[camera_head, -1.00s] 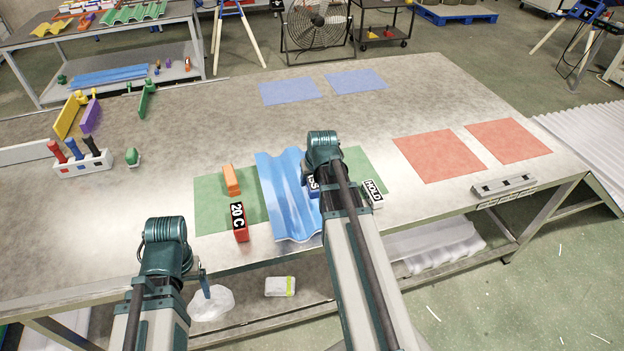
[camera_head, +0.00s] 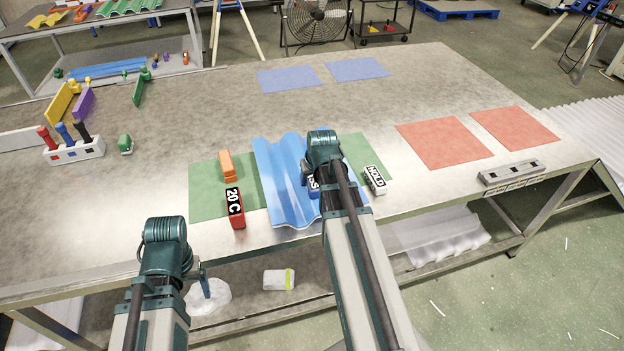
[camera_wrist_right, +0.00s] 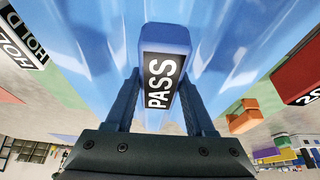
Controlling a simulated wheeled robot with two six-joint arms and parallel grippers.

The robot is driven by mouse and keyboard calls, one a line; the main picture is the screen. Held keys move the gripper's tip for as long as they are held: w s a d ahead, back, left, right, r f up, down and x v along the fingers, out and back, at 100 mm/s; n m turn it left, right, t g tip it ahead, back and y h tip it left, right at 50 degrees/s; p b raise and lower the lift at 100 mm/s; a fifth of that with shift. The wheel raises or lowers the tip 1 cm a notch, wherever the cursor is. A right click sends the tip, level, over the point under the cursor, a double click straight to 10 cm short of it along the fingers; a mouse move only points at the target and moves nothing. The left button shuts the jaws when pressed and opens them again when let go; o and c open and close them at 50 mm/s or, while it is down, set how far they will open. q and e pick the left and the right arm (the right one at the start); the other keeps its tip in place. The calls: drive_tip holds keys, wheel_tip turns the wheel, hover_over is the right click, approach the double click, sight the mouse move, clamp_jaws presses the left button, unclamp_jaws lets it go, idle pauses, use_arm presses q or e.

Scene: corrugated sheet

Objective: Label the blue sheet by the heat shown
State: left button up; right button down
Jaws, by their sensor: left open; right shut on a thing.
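The blue corrugated sheet (camera_head: 276,175) lies across the green mat (camera_head: 207,190). A red block marked "20 C" (camera_head: 235,208) stands at its left. My right gripper (camera_wrist_right: 160,100) is shut on a blue block marked "PASS" (camera_wrist_right: 163,60), held at the sheet; I cannot tell whether it touches. In the head view my right arm partly hides this block. A white block marked "HOLD" (camera_head: 374,180) stands right of the sheet; it also shows in the right wrist view (camera_wrist_right: 22,40). My left gripper (camera_head: 203,280) is low at the table's front edge, open, its fingers mostly hidden.
An orange block (camera_head: 227,166) stands on the mat. A white holder (camera_head: 75,152) with red, blue and black handles and a green object (camera_head: 125,144) are at the left. Red mats (camera_head: 444,142) and a grey slotted block (camera_head: 512,172) are at the right.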

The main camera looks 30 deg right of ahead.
drive_tip(key=shift+f, duration=0.15)
idle(0.3)
drive_tip(key=shift+c, duration=0.9)
unclamp_jaws()
drive_tip(key=p+v, duration=1.2)
drive_tip(key=v, duration=0.1)
drive_tip(key=shift+s+r, duration=0.2)
drive_tip(key=shift+r, duration=0.1)
drive_tip(key=b+x, duration=1.2)
drive_tip(key=x, duration=0.1)
drive_tip(key=shift+w+f, duration=0.2)
drive_tip(key=shift+r, duration=0.15)
